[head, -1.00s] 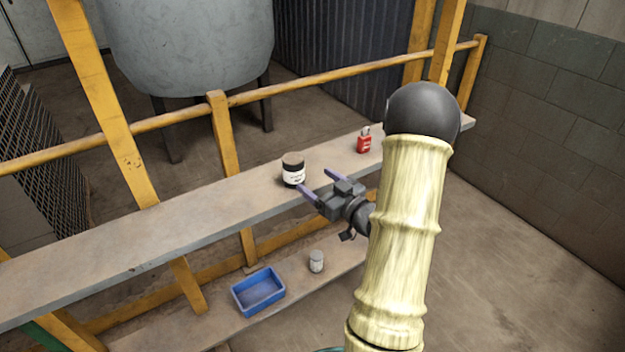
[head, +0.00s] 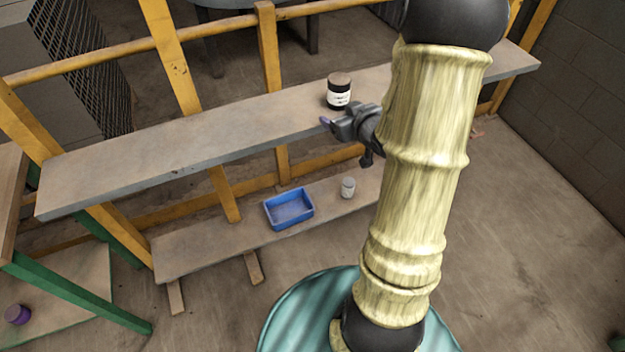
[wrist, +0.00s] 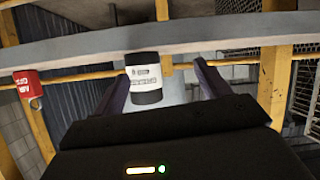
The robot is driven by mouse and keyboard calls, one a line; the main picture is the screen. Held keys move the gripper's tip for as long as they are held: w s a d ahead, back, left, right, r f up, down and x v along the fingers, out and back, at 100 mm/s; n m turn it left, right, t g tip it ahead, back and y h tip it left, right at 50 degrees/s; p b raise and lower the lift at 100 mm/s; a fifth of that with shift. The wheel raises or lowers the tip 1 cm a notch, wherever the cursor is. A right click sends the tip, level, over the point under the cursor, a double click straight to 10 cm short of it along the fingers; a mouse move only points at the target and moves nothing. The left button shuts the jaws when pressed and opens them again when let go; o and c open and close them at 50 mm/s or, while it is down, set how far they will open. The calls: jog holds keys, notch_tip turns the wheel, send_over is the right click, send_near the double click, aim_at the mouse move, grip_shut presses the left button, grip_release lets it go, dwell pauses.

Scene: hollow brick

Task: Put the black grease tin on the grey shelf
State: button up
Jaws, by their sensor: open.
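The black grease tin (head: 339,92) has a white label and a brownish lid. It stands upright near the front edge of the upper shelf (head: 150,160), a long board with a grey edge. My gripper (head: 331,119) is open, just in front of the shelf edge beside the tin. In the wrist view, which looks upside down, the tin (wrist: 144,78) appears between the two spread fingers, nearer the left one. I see no grip on it. Most of the gripper's far side is hidden in the head view.
A lower board (head: 200,243) carries a blue tray (head: 289,208) and a small pale tin (head: 348,187). A red can (wrist: 27,84) shows in the wrist view. Yellow rails (head: 268,50) stand behind the shelf. A purple item (head: 17,314) lies at lower left. The upper shelf's left part is clear.

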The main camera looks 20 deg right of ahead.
jog(key=s+a+m+g, duration=0.1)
jog(key=s+a+g, duration=0.9)
jog(key=s+a, duration=0.5)
jog(key=shift+s+a+f+m+h, duration=0.15)
jog(key=shift+s+f+m+h, duration=0.2)
jog(key=shift+s, duration=0.85)
notch_tip(320, 180, up, 8)
jog(key=p, duration=0.7)
jog(key=shift+f, duration=0.25)
